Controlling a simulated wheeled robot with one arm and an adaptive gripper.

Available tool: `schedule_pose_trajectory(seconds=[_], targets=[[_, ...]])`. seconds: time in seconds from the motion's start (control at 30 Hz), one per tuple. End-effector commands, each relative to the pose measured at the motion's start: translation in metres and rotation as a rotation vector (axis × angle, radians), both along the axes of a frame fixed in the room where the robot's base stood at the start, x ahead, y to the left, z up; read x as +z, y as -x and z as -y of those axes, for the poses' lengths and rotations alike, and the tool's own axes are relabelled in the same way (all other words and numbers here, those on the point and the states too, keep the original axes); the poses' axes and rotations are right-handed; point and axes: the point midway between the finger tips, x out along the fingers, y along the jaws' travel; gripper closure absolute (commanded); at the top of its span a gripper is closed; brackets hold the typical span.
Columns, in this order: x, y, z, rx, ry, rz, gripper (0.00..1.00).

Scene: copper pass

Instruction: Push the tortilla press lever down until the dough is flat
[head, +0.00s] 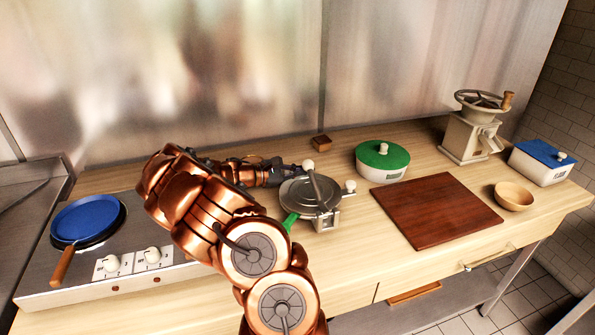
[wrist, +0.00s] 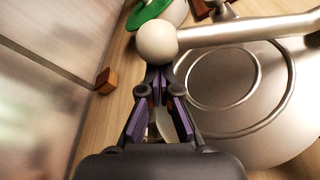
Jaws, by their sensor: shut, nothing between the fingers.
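The tortilla press (head: 322,222) stands on the wooden counter right of the stove, with a round grey metal top plate (wrist: 225,125). Its metal lever (wrist: 240,30) lies across above the plate and ends in a white ball knob (wrist: 157,42), which also shows in the head view (head: 308,164). My gripper (head: 294,171) is at the knob end of the press. In the wrist view its shut, empty fingertips (wrist: 160,72) are right by the knob; I cannot tell whether they touch it. No dough is visible; the top plate hides whatever is under it.
A small brown block (head: 321,142) lies behind the press. A green-lidded pot (head: 382,154) and a dark red board (head: 433,210) are to its right. A green handle (head: 290,222) sticks out at its front left. A blue pan (head: 86,219) sits on the stove.

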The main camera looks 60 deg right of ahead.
Motion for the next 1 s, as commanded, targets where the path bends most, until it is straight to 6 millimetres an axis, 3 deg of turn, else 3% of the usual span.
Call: schedule_pose_trajectory(seconds=[1.0], targets=[[0.015,0.003,-0.007,-0.001,0.034,0.03,1.0]])
